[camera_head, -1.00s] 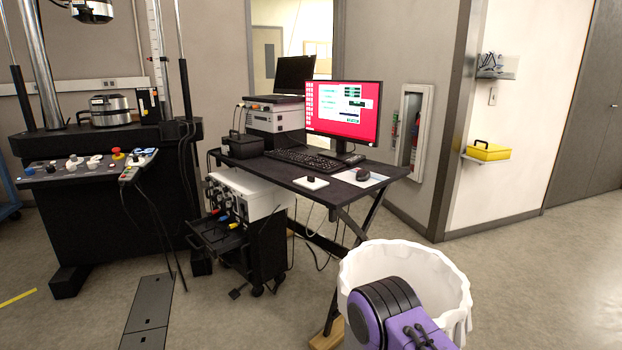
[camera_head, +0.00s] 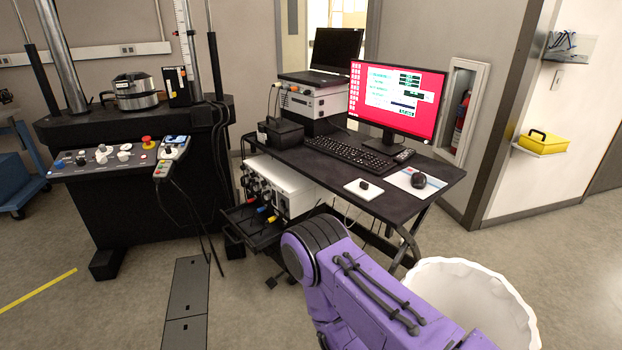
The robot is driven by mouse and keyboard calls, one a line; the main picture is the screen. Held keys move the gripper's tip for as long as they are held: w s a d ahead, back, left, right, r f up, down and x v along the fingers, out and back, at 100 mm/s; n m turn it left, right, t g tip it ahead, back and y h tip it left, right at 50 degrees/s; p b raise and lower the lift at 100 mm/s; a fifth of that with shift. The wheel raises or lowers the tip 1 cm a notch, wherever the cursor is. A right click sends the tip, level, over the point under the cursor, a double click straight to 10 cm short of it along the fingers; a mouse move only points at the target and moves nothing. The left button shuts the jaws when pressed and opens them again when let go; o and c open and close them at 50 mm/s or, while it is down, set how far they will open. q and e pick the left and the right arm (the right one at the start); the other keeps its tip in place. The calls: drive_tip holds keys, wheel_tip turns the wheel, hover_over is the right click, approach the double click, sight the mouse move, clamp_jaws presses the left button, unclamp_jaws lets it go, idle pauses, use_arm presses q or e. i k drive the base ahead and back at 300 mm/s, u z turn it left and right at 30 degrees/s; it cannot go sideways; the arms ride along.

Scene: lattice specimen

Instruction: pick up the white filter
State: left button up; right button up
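I cannot surely make out a white filter. A small flat white square (camera_head: 364,189) with a small dark object on it lies at the front edge of the black desk (camera_head: 310,168), left of the mouse. It is too small to tell what it is. One of my purple arms rises from the bottom of the picture in front of the desk, with its gripper out of sight. My other gripper is also not in view.
A white bin (camera_head: 526,318) with a ruffled rim stands at the lower right, partly behind my arm. The desk holds a monitor (camera_head: 395,97), keyboard (camera_head: 350,152) and mouse (camera_head: 418,181). A testing machine (camera_head: 135,215) stands left. A yellow case (camera_head: 545,142) sits on a wall shelf.

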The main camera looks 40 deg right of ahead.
sight(367, 192)
drive_tip(key=i, duration=0.95)
drive_tip(key=z, duration=1.05)
drive_tip(key=i, duration=0.75)
drive_tip(key=z, duration=0.85)
